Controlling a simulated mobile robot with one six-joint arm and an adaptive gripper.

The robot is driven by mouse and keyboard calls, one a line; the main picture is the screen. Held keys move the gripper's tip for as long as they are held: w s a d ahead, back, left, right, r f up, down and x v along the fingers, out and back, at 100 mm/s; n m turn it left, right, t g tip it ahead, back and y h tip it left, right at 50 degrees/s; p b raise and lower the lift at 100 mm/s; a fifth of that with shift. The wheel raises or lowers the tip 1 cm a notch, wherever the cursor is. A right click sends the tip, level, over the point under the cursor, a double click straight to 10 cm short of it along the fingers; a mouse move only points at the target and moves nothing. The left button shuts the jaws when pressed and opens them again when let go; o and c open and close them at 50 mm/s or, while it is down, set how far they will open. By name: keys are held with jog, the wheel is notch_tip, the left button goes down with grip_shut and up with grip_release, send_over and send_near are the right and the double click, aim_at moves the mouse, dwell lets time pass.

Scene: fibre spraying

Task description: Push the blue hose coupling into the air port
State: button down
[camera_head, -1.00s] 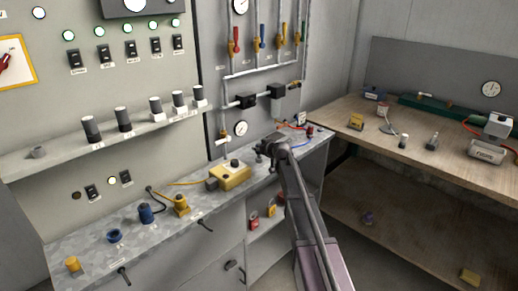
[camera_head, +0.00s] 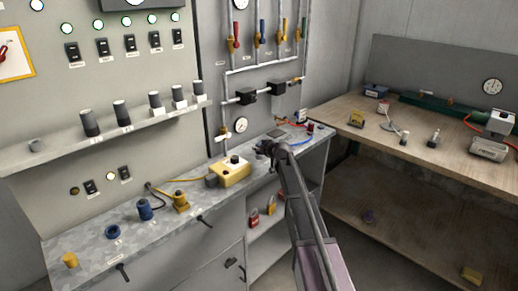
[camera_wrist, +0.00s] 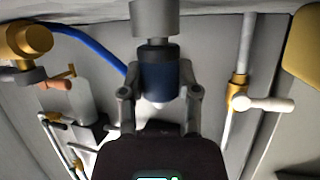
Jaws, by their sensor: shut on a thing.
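My gripper (camera_head: 268,149) is over the back right part of the grey bench, small and dark in the head view. In the wrist view my gripper (camera_wrist: 160,92) is shut on the dark blue hose coupling (camera_wrist: 158,72), with one finger on each side. A grey cylinder with a narrower neck (camera_wrist: 153,20) lies directly in line with the coupling's upper end in the picture. I cannot tell whether it is the air port or whether the two are joined. A blue hose (camera_wrist: 92,42) curves behind at left; its end is hidden.
A yellow box (camera_head: 235,172) with a knob sits on the bench (camera_head: 90,245) just left of my gripper. Pipes, valves and a gauge (camera_head: 240,125) are on the wall behind. A wooden table (camera_head: 440,165) stands at right. In the wrist view a white-handled valve (camera_wrist: 260,103) is at right.

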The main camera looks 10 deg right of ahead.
jog(key=shift+f, duration=0.1)
jog(key=shift+c, duration=1.3)
grip_release()
jog(key=shift+r, duration=0.2)
notch_tip(320, 180, up, 8)
jog(key=p, duration=0.8)
jog(key=shift+r+p, duration=0.25)
jog(key=shift+p, duration=0.1)
